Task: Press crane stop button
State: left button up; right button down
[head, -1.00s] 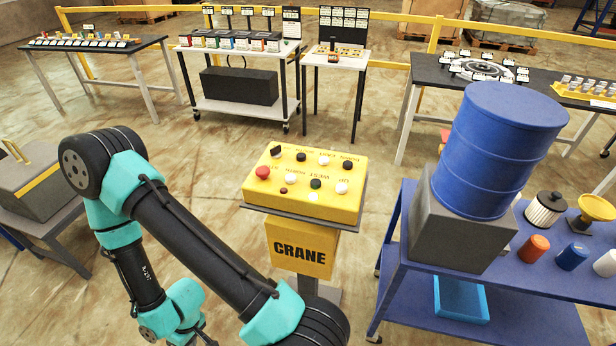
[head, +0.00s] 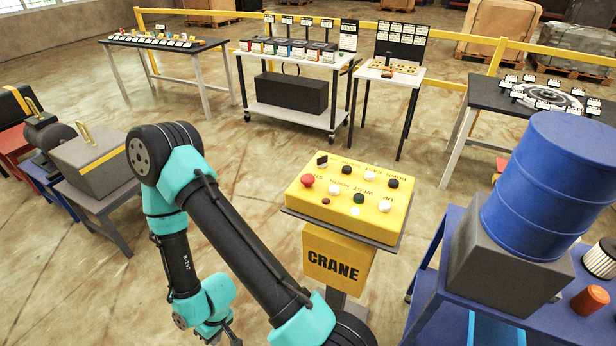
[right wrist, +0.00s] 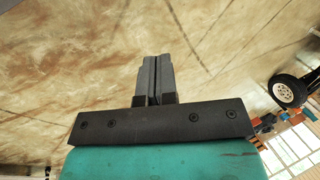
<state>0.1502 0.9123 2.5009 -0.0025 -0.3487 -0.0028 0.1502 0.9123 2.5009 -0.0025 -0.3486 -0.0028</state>
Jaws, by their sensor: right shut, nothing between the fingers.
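The yellow crane control box (head: 338,250) stands on a post in the middle of the head view, with CRANE on its front. Its sloped top carries a large red button (head: 307,180) at the left corner, a small dark red button (head: 326,201), and several black and white buttons. My right gripper (head: 229,338) is low at the bottom edge of the head view, left of the box and apart from it. In the right wrist view its fingers (right wrist: 158,78) are shut together with nothing between them, over bare floor. My left gripper is not in view.
A blue cart (head: 440,285) with a blue barrel (head: 553,185) stands right of the box. A grey case (head: 95,160) is on a table at left. Several tables and a yellow rail (head: 210,13) are behind. The floor around the box is open.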

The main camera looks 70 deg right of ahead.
jog(key=w+d+r+n+t+h, duration=0.15)
jog(key=d+r+n, duration=0.45)
jog(key=d+r, duration=0.6)
jog(key=w+d+r+n, duration=0.3)
jog(key=d+r+n, duration=0.2)
jog(key=d+r, duration=0.65)
notch_tip(320, 180, up, 27)
jog(key=n+g+h, duration=0.1)
jog(key=n+h, duration=0.3)
jog(key=n, duration=0.4)
send_over(308, 178)
jog(key=s+a, duration=0.2)
jog(key=shift+w+d+f+y, duration=0.2)
jog(key=shift+w+d+y, duration=0.05)
jog(key=f, duration=0.4)
jog(key=w+d+f, duration=0.1)
jog(key=f, duration=0.9)
jog(key=shift+w+d, duration=0.2)
